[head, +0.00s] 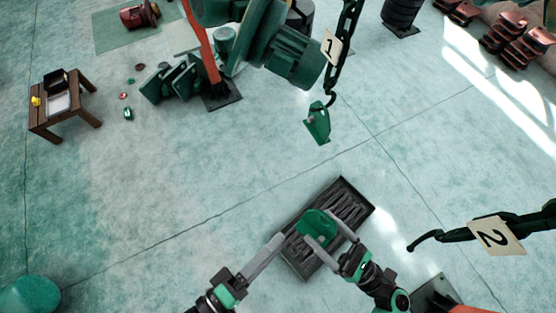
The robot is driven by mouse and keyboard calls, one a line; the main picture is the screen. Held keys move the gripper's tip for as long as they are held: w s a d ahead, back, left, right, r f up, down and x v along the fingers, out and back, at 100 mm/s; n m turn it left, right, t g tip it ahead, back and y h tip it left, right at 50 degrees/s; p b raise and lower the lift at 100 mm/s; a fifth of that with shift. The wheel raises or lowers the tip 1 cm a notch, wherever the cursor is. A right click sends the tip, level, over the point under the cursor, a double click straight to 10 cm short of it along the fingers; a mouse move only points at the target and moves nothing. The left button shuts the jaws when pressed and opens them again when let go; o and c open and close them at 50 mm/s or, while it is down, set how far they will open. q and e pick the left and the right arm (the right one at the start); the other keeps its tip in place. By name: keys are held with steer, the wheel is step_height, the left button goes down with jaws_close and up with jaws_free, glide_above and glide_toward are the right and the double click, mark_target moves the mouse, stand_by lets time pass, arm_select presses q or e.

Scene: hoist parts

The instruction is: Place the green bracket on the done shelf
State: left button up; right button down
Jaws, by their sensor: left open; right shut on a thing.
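A green bracket (316,223) is between the fingers of my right gripper (322,238), low in the middle of the head view. My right gripper is shut on it. The bracket overlaps a dark slatted tray (371,208) on the floor; I cannot tell whether it touches the tray. My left gripper (281,239) is open, just left of the bracket and apparently empty; its fingers look nearly edge-on. Another green bracket (317,124) hangs from the hook of the chain tagged 1 (332,47). No shelf is clearly marked as the done shelf.
A hook tagged 2 (495,236) reaches in from the right. A small wooden table (77,117) stands at the left. Green machine parts (172,80) and an orange post (205,45) stand at the top. The floor between is mostly clear.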

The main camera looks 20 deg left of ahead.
mark_target(319, 226)
steer(key=shift+r, duration=0.1)
arm_select(q)
steer(key=shift+m+g+h, duration=0.7)
steer(key=shift+m+g, duration=0.2)
steer(key=s+f, duration=0.1)
steer(key=s+d+f, duration=0.1)
steer(key=s, duration=0.1)
steer(key=shift+s+f, duration=0.2)
steer(key=shift+f, duration=0.15)
steer(key=shift+w, duration=0.1)
steer(key=x, duration=1.2)
jaws_close()
steer(key=shift+r, duration=0.1)
arm_select(e)
jaws_free()
